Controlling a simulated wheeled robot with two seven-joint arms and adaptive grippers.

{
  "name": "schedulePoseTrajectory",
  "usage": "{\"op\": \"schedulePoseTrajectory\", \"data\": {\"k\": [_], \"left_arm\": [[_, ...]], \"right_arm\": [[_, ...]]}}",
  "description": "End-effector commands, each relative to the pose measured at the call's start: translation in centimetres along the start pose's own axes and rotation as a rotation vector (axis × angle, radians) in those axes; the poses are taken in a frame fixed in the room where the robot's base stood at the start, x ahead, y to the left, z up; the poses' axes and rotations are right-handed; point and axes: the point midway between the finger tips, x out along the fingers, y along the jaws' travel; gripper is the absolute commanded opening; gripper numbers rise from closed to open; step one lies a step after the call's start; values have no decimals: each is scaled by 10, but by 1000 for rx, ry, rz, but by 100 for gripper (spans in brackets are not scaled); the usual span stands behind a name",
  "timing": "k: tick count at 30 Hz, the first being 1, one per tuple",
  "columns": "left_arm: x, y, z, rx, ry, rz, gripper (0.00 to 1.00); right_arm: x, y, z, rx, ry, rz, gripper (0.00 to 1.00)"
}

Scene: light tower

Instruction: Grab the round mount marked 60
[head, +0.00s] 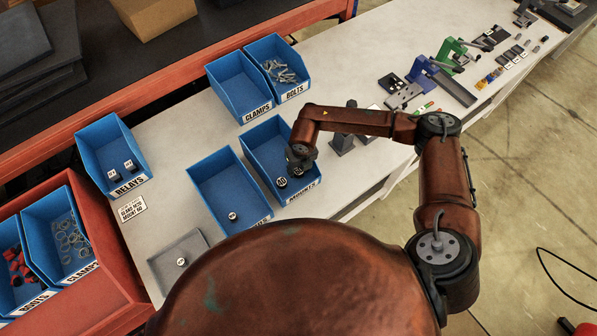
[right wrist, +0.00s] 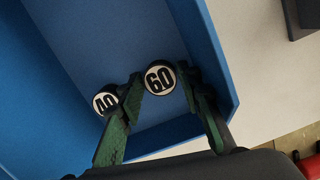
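The round mount marked 60 (right wrist: 160,77) is a dark disc with a white face and black number, inside a blue bin (right wrist: 140,35). In the right wrist view it lies between the green fingertips of my right gripper (right wrist: 160,80), which look open, with a narrow gap at the left finger. A second round mount, seemingly marked 40 (right wrist: 105,99), is partly hidden behind the left finger. In the head view my right gripper (head: 299,160) reaches down into the bin labelled MOUNTS (head: 258,133), and a round mount (head: 281,182) shows beside it. My left gripper is out of view.
A neighbouring blue bin (head: 205,170) holds one round piece. A grey tray (head: 162,262) with a small round-marked piece lies at the front left. Clamps (head: 240,85), bolts (head: 288,76) and relays (head: 120,163) bins stand around. A dark post (head: 342,140) stands right of the MOUNTS bin.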

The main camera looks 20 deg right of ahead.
Motion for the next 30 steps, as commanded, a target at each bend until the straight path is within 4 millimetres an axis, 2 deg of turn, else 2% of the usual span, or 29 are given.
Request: {"op": "schedulePoseTrajectory", "data": {"k": [3, 15, 25, 30], "left_arm": [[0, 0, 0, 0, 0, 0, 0], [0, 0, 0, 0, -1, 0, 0], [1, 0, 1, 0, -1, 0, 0], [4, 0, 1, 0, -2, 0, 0]], "right_arm": [[0, 0, 0, 0, 0, 0, 31], [0, 0, 0, 0, 0, 0, 4], [-3, 0, 1, 0, -1, 0, 3], [-15, -1, 2, -1, -2, -1, 3]]}}
